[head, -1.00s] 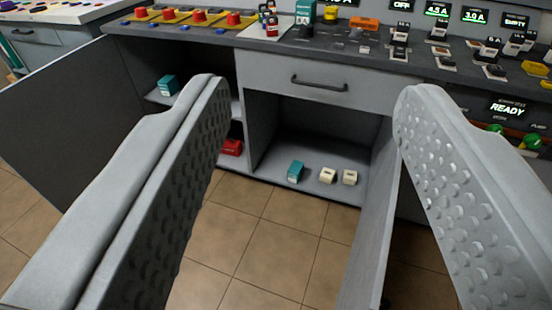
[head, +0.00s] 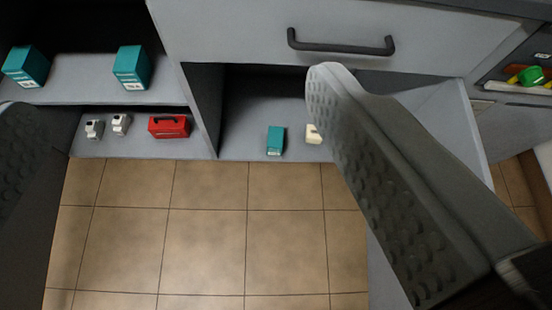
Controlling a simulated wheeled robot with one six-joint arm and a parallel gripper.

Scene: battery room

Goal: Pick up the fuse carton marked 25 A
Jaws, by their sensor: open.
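Three teal cartons show in the head view. One carton (head: 25,67) stands at the far left of the left cupboard's upper shelf. Another carton (head: 132,67) stands farther right on that same shelf. A third carton (head: 276,140) sits on the floor of the right compartment. Their labels are too small to read, so I cannot tell which is marked 25 A. My gripper (head: 165,90) is open and empty, its fingers wide apart at the left edge and right of centre. The right finger partly covers the right compartment.
The left cupboard's lower level holds two small pale devices (head: 121,123) and a red toolbox (head: 169,126). A cream block (head: 313,134) is partly hidden by my right finger. A drawer with a dark handle (head: 341,46) is shut above. The tiled floor (head: 205,235) in front is clear.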

